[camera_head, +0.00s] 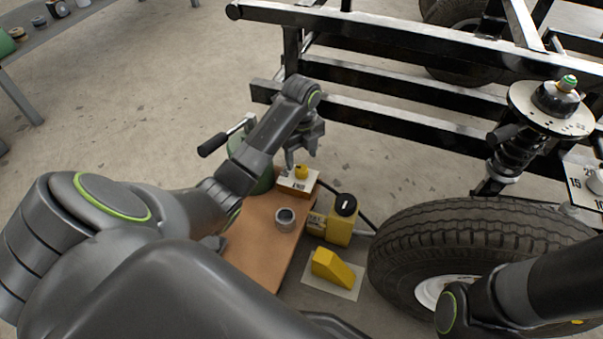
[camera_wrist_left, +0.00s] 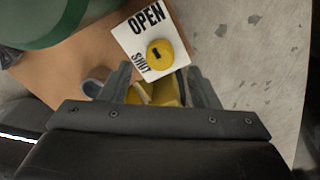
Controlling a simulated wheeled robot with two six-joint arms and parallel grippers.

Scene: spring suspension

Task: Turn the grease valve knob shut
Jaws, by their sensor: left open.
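The yellow grease valve knob (camera_head: 301,171) sits on a white plate (camera_head: 290,186) at the far end of the brown bench. In the left wrist view the knob (camera_wrist_left: 160,53) is round with a short black mark, on the plate (camera_wrist_left: 178,70) lettered OPEN and SHUT. Which word the mark points to, I cannot tell. My left gripper (camera_head: 301,152) is open above the knob. In the left wrist view its fingers (camera_wrist_left: 158,84) are spread, with the knob just beyond the gap between them. No contact with the knob shows. My right gripper is out of view; only my right arm shows.
A yellow can with a black cap (camera_head: 342,222), a grey cup (camera_head: 286,219) and a yellow wheel chock (camera_head: 332,268) are close by. A green drum (camera_head: 262,180) stands behind my left forearm. A large tyre (camera_head: 470,235) and black frame rails (camera_head: 400,82) bound the right and far side.

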